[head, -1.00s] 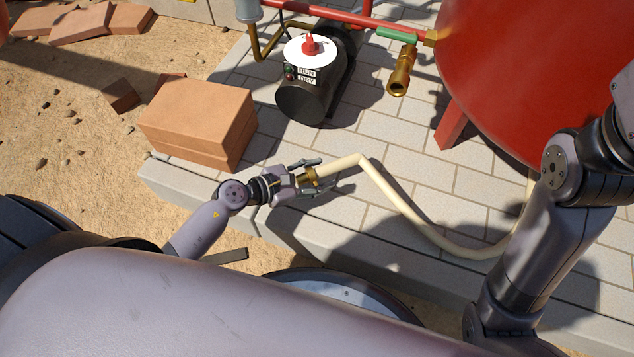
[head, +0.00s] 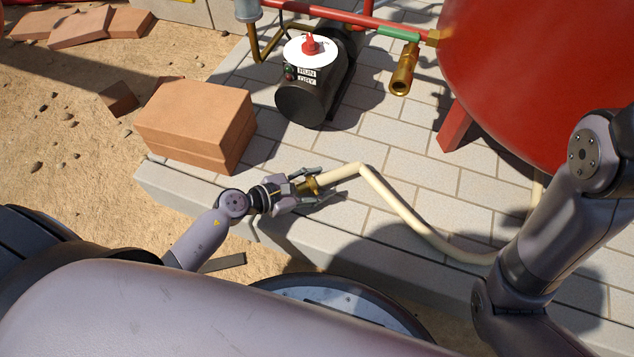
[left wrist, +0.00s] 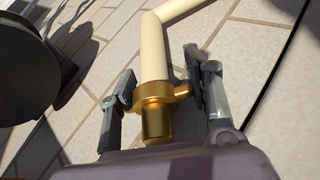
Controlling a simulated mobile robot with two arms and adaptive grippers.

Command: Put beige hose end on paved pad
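The beige hose end is a brass coupling (head: 309,186) on a cream hose (head: 395,205). My left gripper (head: 316,184) has its fingers on both sides of this coupling, over the front part of the paved pad (head: 400,140). In the left wrist view, the brass coupling (left wrist: 155,105) sits between the two dark fingers (left wrist: 160,95), which lean in against its sides. The hose runs away from it with a sharp bend. The coupling is low over the paving; I cannot tell whether it touches. My right gripper is out of view.
Stacked bricks (head: 196,122) stand left of my left gripper. A black pump (head: 306,100) with a red knob and a brass outlet (head: 403,70) are behind. A red tank (head: 545,75) fills the right rear. Paving between the hose and pump is clear.

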